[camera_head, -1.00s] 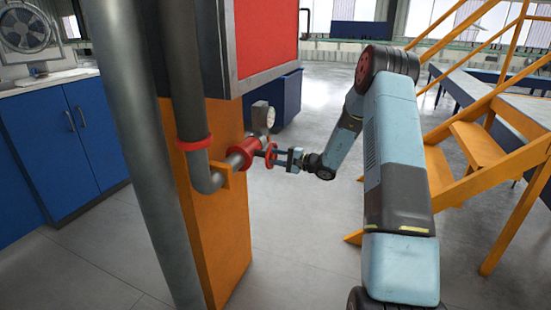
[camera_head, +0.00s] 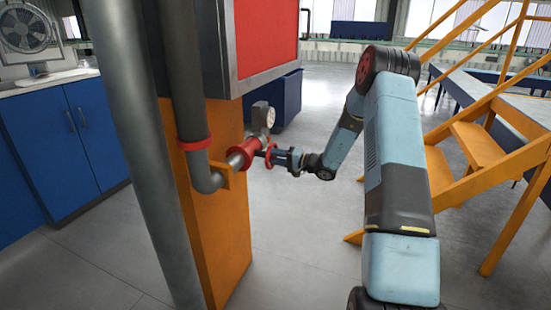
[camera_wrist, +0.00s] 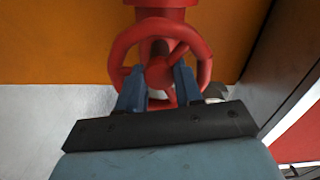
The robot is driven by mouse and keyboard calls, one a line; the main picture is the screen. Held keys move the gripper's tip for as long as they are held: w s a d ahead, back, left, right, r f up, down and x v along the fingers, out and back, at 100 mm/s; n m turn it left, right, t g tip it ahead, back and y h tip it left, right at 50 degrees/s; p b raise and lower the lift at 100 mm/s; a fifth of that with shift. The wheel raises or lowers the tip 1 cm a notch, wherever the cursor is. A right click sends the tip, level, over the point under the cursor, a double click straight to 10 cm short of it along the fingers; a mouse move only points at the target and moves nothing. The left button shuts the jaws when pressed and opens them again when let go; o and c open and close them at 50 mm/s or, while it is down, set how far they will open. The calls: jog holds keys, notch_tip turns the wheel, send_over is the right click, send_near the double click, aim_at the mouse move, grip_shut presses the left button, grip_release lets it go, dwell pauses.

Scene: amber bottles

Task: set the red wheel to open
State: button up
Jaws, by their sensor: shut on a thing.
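The red wheel (camera_wrist: 205,58) sits on a red valve body (camera_wrist: 160,3) in front of an orange panel. In the head view the wheel (camera_head: 269,157) is small and partly covered by my gripper, on the pipe at the orange column. My gripper (camera_wrist: 161,78) has its two blue fingers reaching into the wheel, one on each side of the hub. It is shut on the wheel. In the head view my gripper (camera_head: 275,157) meets the wheel from the right. I cannot tell whether the valve stands open or closed.
A grey pipe (camera_head: 206,175) with a red collar runs down the orange column (camera_head: 216,240). A gauge (camera_head: 263,115) sits just above the valve. Blue cabinets (camera_head: 60,150) stand at left, orange stairs (camera_head: 475,145) at right. Grey floor is clear between.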

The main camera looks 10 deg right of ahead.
jog(key=shift+s+a+f, duration=0.1)
jog(key=shift+s+f, duration=0.05)
jog(key=shift+f, duration=0.15)
jog(key=o, duration=0.8)
jog(key=shift+r, duration=0.1)
jog(key=v, duration=1.3)
jog(key=shift+s+d, duration=0.15)
jog(key=shift+d, duration=0.2)
